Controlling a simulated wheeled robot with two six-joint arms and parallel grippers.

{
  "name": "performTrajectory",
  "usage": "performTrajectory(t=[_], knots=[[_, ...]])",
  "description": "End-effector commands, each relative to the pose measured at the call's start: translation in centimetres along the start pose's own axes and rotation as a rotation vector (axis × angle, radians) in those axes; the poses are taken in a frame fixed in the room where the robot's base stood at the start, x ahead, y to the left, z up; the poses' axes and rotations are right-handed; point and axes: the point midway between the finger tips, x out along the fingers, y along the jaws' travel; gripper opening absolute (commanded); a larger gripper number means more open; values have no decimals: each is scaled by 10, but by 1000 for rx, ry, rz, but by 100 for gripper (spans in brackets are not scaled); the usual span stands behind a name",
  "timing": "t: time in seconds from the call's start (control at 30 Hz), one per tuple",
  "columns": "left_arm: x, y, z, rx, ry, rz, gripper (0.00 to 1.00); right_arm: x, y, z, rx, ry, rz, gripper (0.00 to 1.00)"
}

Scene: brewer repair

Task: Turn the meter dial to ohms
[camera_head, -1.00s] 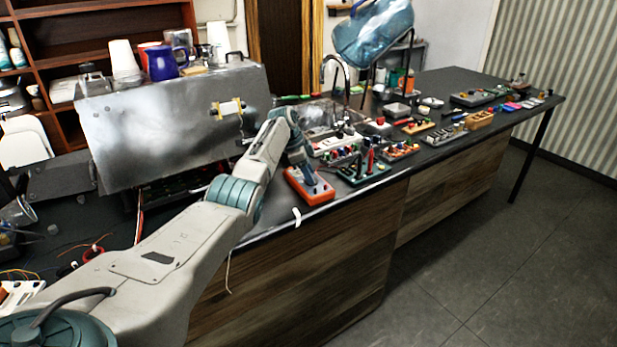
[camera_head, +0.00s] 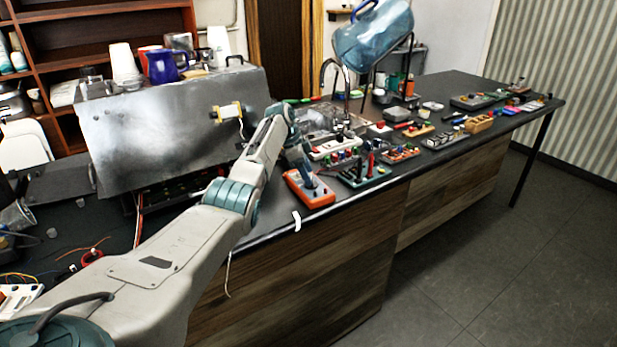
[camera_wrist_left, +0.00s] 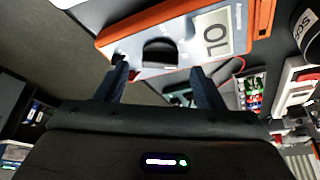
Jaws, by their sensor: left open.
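The meter (camera_head: 309,188) is an orange-edged box with a pale face, lying at the front edge of the counter. In the left wrist view the meter (camera_wrist_left: 185,35) shows a dark round dial (camera_wrist_left: 160,52) and a display reading "OL" (camera_wrist_left: 214,32). My left gripper (camera_head: 307,180) is over the meter. In the wrist view its two fingers (camera_wrist_left: 160,80) are apart, on either side of the dial and a little short of it; I cannot tell whether they touch the face. The dial's markings are not readable. My right gripper is not in view.
A metal brewer housing (camera_head: 175,125) stands behind my left arm. A green-based board with probes (camera_head: 362,177) is close to the right of the meter. Several small parts trays line the counter (camera_head: 450,90). A white tag (camera_head: 297,221) hangs at the front edge.

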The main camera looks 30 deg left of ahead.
Motion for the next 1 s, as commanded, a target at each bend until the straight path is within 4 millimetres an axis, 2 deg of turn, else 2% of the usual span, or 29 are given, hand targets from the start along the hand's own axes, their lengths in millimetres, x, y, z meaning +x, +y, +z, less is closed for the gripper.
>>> performTrajectory(t=[0.2,0.4,0.6,1.0], knots=[[-44,-1,1,0,1,-6,62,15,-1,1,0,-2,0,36],[-76,-1,1,0,1,-3,62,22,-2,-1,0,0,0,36],[-88,0,0,-1,0,-1,62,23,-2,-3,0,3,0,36],[-88,0,0,-1,0,-1,62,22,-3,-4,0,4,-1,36]])
